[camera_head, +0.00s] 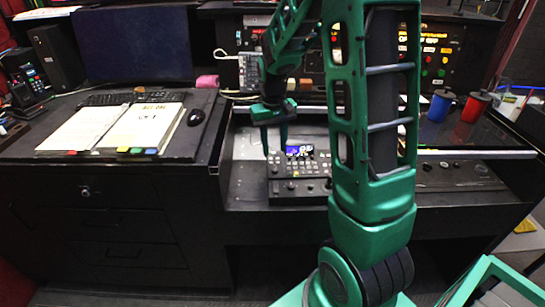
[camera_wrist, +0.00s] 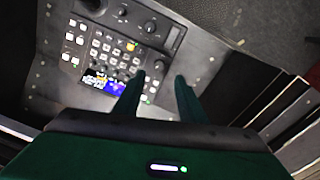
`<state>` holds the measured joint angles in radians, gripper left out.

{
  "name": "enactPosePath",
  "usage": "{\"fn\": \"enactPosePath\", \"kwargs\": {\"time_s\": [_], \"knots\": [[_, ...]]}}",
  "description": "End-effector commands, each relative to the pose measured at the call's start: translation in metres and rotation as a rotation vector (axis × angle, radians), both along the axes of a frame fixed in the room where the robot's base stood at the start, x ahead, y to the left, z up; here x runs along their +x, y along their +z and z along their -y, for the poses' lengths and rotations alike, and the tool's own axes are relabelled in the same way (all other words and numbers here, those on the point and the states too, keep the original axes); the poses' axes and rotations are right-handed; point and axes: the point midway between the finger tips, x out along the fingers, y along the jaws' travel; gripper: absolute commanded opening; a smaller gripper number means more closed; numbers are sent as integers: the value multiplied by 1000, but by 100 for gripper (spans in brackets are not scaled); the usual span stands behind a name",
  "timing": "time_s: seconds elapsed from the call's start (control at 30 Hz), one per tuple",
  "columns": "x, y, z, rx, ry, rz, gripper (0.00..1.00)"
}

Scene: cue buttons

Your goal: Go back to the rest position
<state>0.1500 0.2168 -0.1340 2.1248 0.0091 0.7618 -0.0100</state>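My gripper (camera_head: 275,152) points down above the sunken desk section, over the left part of a dark control panel (camera_head: 310,188) with a small lit blue display (camera_head: 299,152). In the wrist view, the two dark green fingers of my gripper (camera_wrist: 160,78) stand apart with nothing between them. The fingers appear apart from the panel, but the exact height is hard to tell. My forearm hides the panel's right part in the head view.
An open binder (camera_head: 118,128), a black mouse (camera_head: 196,117) and a keyboard (camera_head: 107,99) lie on the left desk. A dark monitor (camera_head: 133,45) stands behind. Blue (camera_head: 440,106) and red (camera_head: 474,107) spools stand at the right. Rack panels (camera_head: 440,55) rise at the back.

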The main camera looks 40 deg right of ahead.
Motion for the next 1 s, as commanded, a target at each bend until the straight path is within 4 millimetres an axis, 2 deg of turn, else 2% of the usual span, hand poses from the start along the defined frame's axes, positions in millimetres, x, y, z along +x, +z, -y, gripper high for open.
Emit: {"fn": "enactPosePath", "kwargs": {"time_s": [0.1, 0.2, 0.8, 0.87, 1.0], "knots": [[0, 12, -1, -1, 0, 2, 37], [0, 17, -1, 0, 0, 0, 37], [-2, 19, -1, 0, -2, 0, 37], [-7, 22, 0, -1, -7, 1, 37], [-38, 40, 3, -1, -39, 1, 37]]}}
